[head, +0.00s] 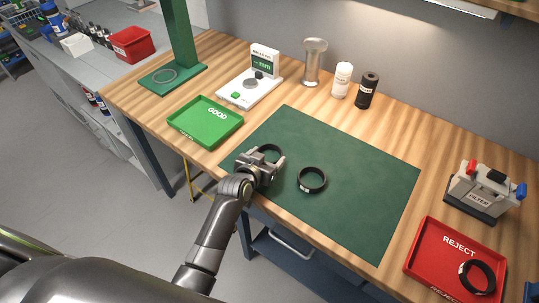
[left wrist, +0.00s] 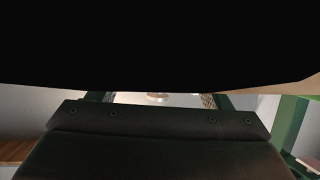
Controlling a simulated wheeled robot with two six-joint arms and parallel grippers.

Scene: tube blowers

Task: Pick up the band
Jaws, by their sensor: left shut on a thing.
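A black band (head: 270,149) is at my left gripper (head: 267,160), over the left part of the green mat (head: 345,150). My left gripper is shut on this band, and its fingers hide part of the ring. A second black band (head: 312,180) with a small white mark lies on the mat, just right of the gripper and apart from it. In the left wrist view a large black shape (left wrist: 160,45) fills the top, too close and dark to make out. My right gripper is not in view.
A green GOOD tray (head: 206,121) lies left of the mat. A red REJECT tray (head: 430,262) with a black band (head: 478,277) is at right, below a FILTER box (head: 478,196). A gauge (head: 250,86) and bottles (head: 342,80) stand behind. The mat's right half is clear.

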